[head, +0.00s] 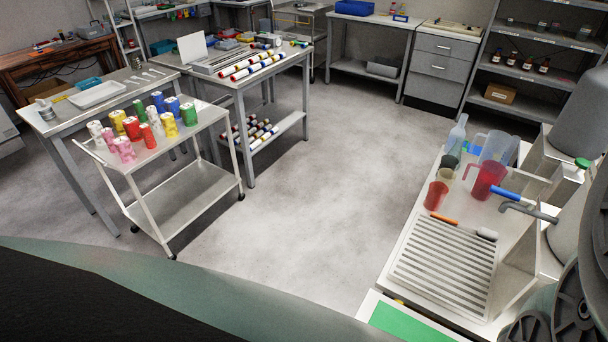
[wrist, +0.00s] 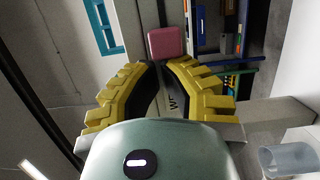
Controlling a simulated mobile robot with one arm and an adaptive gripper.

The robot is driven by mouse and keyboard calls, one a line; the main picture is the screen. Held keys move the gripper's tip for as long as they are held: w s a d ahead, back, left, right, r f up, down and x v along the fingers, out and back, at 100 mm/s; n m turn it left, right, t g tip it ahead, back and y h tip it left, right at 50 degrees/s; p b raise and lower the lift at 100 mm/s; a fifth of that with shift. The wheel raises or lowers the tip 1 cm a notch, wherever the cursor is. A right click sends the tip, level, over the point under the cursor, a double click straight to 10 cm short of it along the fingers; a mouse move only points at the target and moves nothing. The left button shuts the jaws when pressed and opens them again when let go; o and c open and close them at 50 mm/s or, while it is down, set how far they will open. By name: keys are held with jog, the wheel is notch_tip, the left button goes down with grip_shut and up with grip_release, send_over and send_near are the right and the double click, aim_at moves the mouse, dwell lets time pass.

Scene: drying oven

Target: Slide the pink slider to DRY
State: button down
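The pink slider (wrist: 167,43), a small rounded pink block, shows at the upper middle of the wrist view on a pale grey vertical panel. My gripper (wrist: 167,66) has yellow ridged fingers that curve toward each other with a gap between their tips. It is open, and nothing shows held in the gap. The slider appears just beyond the fingertips; I cannot tell whether they touch it. Partial dark lettering shows on the panel between the fingers, but I cannot read DRY. The head view shows neither the slider nor my gripper.
In the wrist view, a teal frame (wrist: 103,27) is at upper left and a clear cup (wrist: 287,160) at lower right. The middle floor is clear.

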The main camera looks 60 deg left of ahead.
jog(key=shift+s+d, duration=0.25)
jog(key=shift+s, duration=0.4)
jog(key=shift+s+d, duration=0.3)
jog(key=shift+s, duration=0.3)
jog(key=shift+s+d, duration=0.25)
jog(key=shift+s, duration=0.4)
jog(key=w+a+b, duration=0.2)
jog(key=a+b, duration=0.3)
jog(key=a, duration=0.6)
jog(key=shift+w+a+b, duration=0.25)
jog(key=shift+a+b, duration=0.1)
jog(key=shift+b, duration=0.05)
jog(key=shift+f, duration=0.1)
